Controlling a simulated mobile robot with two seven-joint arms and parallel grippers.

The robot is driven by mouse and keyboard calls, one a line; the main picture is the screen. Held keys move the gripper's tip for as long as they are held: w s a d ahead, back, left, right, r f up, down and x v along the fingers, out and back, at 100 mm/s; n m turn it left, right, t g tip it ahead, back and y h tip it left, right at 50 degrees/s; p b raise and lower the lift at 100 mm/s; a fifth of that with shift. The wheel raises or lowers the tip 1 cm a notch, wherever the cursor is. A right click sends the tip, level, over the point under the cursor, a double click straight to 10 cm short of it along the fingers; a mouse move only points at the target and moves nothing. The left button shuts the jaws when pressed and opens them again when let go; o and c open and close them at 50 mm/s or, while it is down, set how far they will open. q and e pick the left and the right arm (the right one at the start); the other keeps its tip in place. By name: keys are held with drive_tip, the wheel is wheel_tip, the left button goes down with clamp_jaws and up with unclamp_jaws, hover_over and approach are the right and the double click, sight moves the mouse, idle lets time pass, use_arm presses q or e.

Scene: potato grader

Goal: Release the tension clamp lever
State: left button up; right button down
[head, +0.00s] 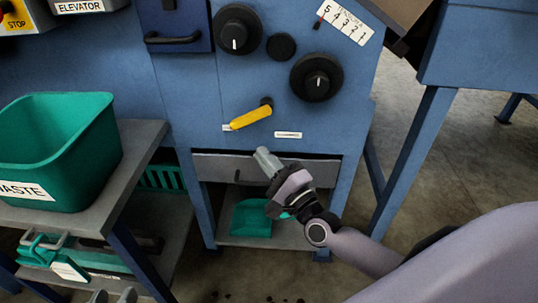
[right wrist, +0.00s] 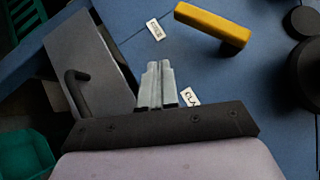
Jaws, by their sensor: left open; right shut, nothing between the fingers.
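The clamp lever is a yellow handle (head: 250,117) on the blue machine panel. It slopes down to the left from a dark pivot at its right end. It also shows at the top of the right wrist view (right wrist: 212,24). My right gripper (head: 263,155) is shut and empty, below the lever and apart from it, in front of the grey drawer. Its closed fingers show in the right wrist view (right wrist: 155,85), pointing up toward the panel. Only the fingertips of my left gripper (head: 113,297) show at the bottom edge, open and empty.
Black knobs (head: 237,30) sit above the lever. A small white label (head: 288,135) is right of the lever. The grey drawer (head: 222,169) has a dark handle. A green WASTE bin (head: 75,160) stands on a grey bench at left. A teal dustpan (head: 251,219) lies on the lower shelf.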

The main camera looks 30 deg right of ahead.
drive_tip(key=s+f, duration=0.6)
drive_tip(key=s, duration=0.1)
drive_tip(key=shift+s+a, duration=0.35)
drive_tip(key=shift+a, duration=0.05)
